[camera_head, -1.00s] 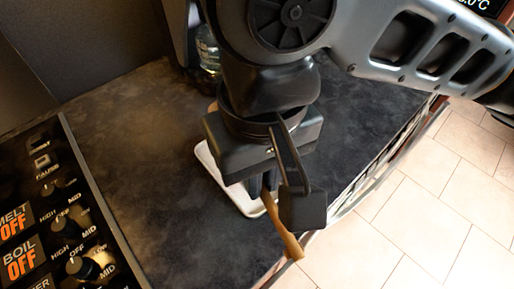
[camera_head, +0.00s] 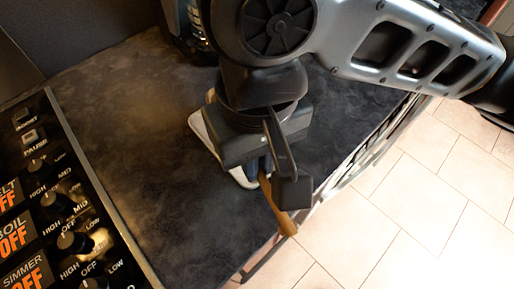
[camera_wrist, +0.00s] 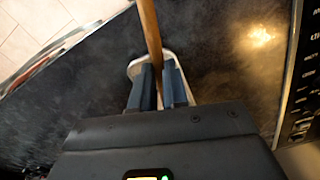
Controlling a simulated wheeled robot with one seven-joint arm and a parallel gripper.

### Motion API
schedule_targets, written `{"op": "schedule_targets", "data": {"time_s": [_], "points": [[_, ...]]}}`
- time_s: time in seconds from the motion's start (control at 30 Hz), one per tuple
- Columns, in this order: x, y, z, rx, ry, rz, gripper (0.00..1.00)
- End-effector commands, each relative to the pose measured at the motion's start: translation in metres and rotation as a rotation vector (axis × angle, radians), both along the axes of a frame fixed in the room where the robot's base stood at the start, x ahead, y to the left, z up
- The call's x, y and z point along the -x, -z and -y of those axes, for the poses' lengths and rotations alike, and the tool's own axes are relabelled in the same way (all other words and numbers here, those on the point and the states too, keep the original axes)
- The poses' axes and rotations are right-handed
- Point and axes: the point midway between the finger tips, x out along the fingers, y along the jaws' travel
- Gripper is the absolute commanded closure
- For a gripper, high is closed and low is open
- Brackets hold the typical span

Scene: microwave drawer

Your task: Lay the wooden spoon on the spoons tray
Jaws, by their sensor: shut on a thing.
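The wooden spoon's handle (camera_head: 279,208) sticks out below my gripper in the head view, toward the counter's front edge. In the wrist view the handle (camera_wrist: 150,32) runs up from between the blue fingers of my gripper (camera_wrist: 159,85), which are shut on it. The white spoons tray (camera_head: 203,130) lies on the dark counter beneath my gripper, mostly hidden by it. Its pale rim (camera_wrist: 134,68) shows around the fingers in the wrist view. The spoon's bowl end is hidden, and I cannot tell whether the spoon touches the tray.
A cooktop control panel (camera_head: 66,215) with knobs lies to the left. A dark appliance with a glass part (camera_head: 196,30) stands at the back. The dark counter (camera_head: 140,130) is clear between panel and tray. The counter's front edge drops to a tiled floor (camera_head: 420,190).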

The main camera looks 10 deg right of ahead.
Motion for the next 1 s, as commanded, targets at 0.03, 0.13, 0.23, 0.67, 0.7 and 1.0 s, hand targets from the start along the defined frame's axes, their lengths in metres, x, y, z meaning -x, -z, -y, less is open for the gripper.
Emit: {"op": "schedule_targets", "data": {"time_s": [0.03, 0.13, 0.23, 0.67, 0.7, 1.0], "points": [[0.0, 0.007, 0.0, -0.001, 0.001, -0.001, 1.0], [0.0, 0.015, 0.0, 0.001, 0.0, -0.002, 1.0], [0.0, 0.022, 0.0, 0.0, 0.0, -0.001, 1.0], [0.0, 0.037, 0.0, 0.001, 0.0, 0.0, 1.0], [0.0, 0.037, 0.0, 0.001, 0.0, 0.0, 1.0], [0.0, 0.037, 0.0, 0.001, -0.001, 0.0, 0.78]]}}
